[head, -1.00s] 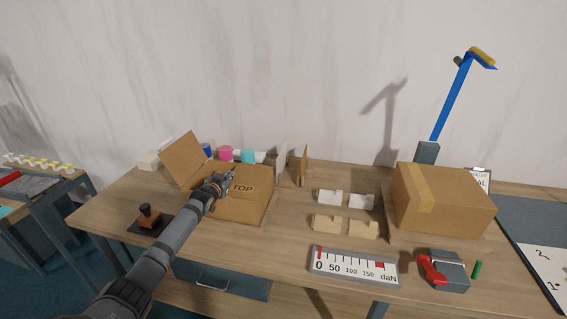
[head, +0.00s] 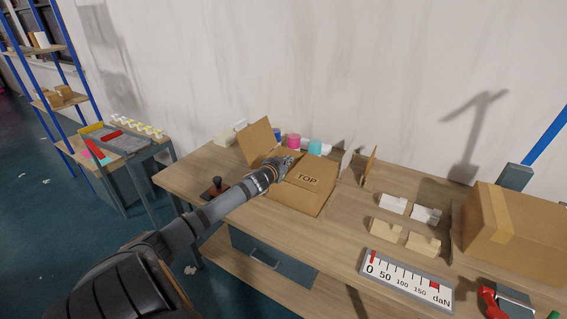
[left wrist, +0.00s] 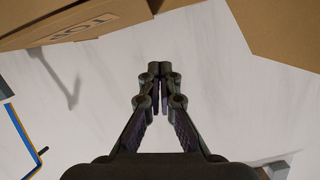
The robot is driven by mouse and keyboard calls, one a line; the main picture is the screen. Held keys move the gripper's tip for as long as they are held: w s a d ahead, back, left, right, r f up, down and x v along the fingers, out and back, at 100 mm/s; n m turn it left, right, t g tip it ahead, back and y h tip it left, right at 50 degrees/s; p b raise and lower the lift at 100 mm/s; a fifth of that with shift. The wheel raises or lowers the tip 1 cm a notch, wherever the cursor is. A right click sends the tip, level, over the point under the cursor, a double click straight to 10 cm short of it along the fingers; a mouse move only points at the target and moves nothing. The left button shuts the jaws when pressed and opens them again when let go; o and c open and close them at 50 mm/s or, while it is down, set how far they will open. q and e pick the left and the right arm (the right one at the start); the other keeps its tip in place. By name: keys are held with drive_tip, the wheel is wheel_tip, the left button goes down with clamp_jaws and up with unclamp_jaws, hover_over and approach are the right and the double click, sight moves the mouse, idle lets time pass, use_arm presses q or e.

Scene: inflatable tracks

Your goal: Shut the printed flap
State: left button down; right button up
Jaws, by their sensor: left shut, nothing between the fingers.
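An open cardboard box (head: 290,197) stands on the wooden table. Its printed flap (head: 307,180), marked TOP, lies nearly flat across the box top; I cannot tell whether it is fully down. A plain flap (head: 260,142) stands raised at the box's left. My left gripper (head: 287,165) is shut and empty, beside the printed flap's upper left; contact is unclear. In the left wrist view, the shut fingers (left wrist: 159,70) point at the wall, with the printed flap (left wrist: 95,22) at upper left and plain cardboard (left wrist: 280,30) at upper right. My right gripper is out of view.
Colored cylinders (head: 293,142) stand behind the box. A stamp (head: 214,187) is at its left. Upright panels (head: 369,165), small blocks (head: 393,204), a scale plate (head: 408,280) and a taped carton (head: 510,225) are to the right. A side table (head: 110,145) stands at far left.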

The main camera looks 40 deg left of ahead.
use_arm(q)
drive_tip(key=v, duration=0.3)
drive_tip(key=shift+s+d+r, duration=0.1)
drive_tip(key=shift+s+d, duration=0.05)
drive_tip(key=shift+s, duration=0.15)
